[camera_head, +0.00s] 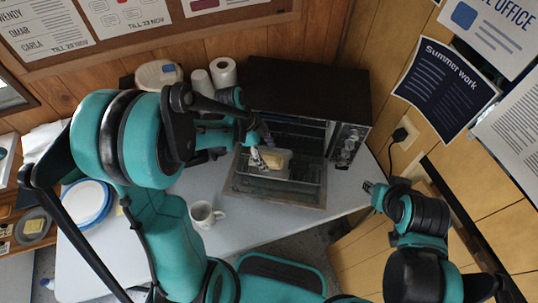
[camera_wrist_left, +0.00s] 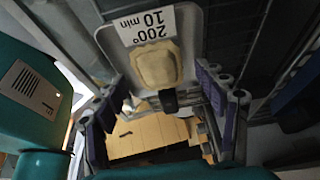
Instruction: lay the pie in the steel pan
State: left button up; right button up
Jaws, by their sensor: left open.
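A tan pie (camera_wrist_left: 157,66) with a crimped edge lies on a light grey pan-like tray (camera_wrist_left: 112,48) in the left wrist view. A label reading 200°, 10 min shows upside down at the tray's far end, and a dark tab is at its near end. In the head view the pie (camera_head: 279,163) is small, over the open oven front. My left gripper (camera_wrist_left: 163,108) is open; its purple-lined fingers stand either side of the tab, apart from it. Whether the tray is the steel pan is unclear. My right gripper (camera_head: 370,186) is right of the oven, its jaws too small to judge.
The dark oven (camera_head: 300,88) stands at the back of the white table (camera_head: 240,222), its door (camera_head: 277,190) lowered. A white mug (camera_head: 204,215) stands left of the door. Stacked plates (camera_head: 86,200) and paper rolls (camera_head: 223,72) are further left. Clear table lies around the mug.

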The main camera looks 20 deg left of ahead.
pick_arm(q)
jog(key=p+v, duration=0.3)
jog(key=v, duration=0.8)
jog(key=s+r+n+t+y, duration=0.4)
jog(key=s+n, duration=0.6)
jog(key=n, duration=0.7)
notch_tip(320, 180, up, 2)
jog(key=t, duration=0.2)
jog(key=shift+t+y, duration=0.3)
jog(key=shift+t, duration=0.1)
jog(key=shift+d+r, duration=0.1)
